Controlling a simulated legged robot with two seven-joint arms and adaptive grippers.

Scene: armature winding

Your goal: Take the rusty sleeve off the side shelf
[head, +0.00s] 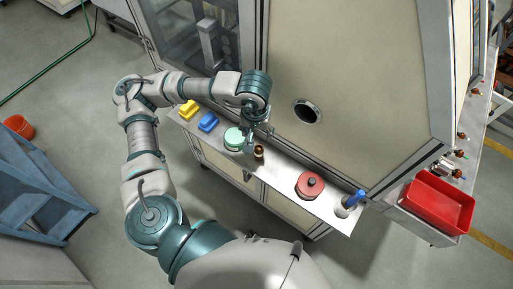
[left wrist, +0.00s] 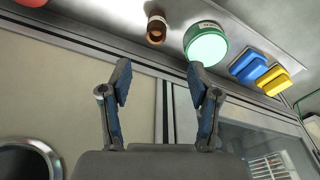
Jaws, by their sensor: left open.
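The rusty sleeve (head: 258,152), a small brown hollow cylinder, stands on the metal side shelf (head: 279,172) next to a round pale-green container (head: 235,139). In the left wrist view the sleeve (left wrist: 156,30) shows at the top, beyond the fingertips and roughly in line with the gap between them. My left gripper (left wrist: 159,82) is open and empty, its two fingers apart. In the head view my left gripper (head: 260,132) hangs just behind the sleeve, close to the cabinet wall; its fingers are small there. My right gripper is in neither view.
Blue (head: 208,122) and yellow (head: 188,109) blocks sit at the shelf's left. A red round pot (head: 310,186) and a blue-handled tool (head: 355,199) stand at its right. The cabinet wall (head: 350,70) with a round port (head: 307,112) rises behind. A red bin (head: 440,203) is far right.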

